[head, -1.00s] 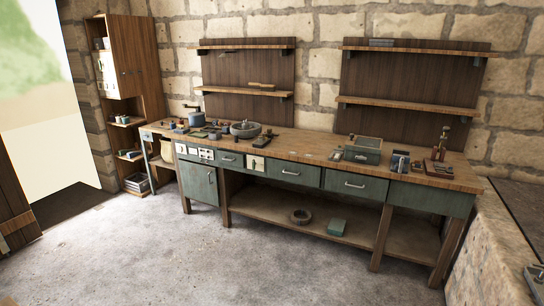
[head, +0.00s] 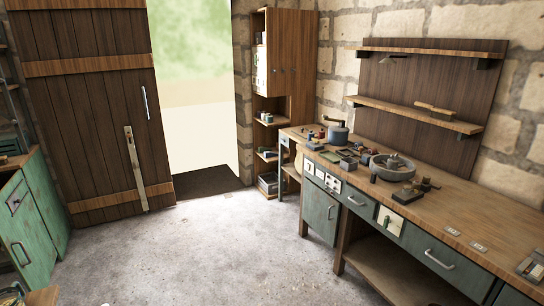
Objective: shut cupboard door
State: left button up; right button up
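A tall wooden cupboard (head: 298,92) stands in the corner right of the open doorway. Its upper part has a wooden front with small dark handles, with open shelves (head: 266,153) below and to the left. I cannot tell whether that front is ajar. The workbench also has a green cupboard door (head: 319,213) at its left end, which looks flush with its frame. A green cabinet (head: 22,226) stands at the left edge, partly cut off, and I cannot tell whether its doors are fully shut. Neither of my grippers is in view.
The long workbench (head: 462,220) runs along the right, with a grey bowl (head: 393,168) and several tools on top. A big plank door (head: 90,110) stands left of the doorway. The concrete floor (head: 215,245) between is clear. Partly visible items sit at the bottom left corner.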

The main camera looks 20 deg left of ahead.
aim_at(25, 237)
jog(key=i+j+u, duration=0.25)
jog(key=u, duration=0.2)
jog(key=i+u, duration=0.85)
jog(key=i+l+u, duration=0.2)
jog(key=i+u, duration=0.7)
jog(key=i+l+u, duration=0.2)
jog(key=i+u, duration=0.25)
jog(key=i+l+u, duration=0.45)
jog(key=i+j+z, duration=0.1)
jog(key=i, duration=0.35)
jog(key=i+j+z, duration=0.15)
jog(key=i, duration=0.3)
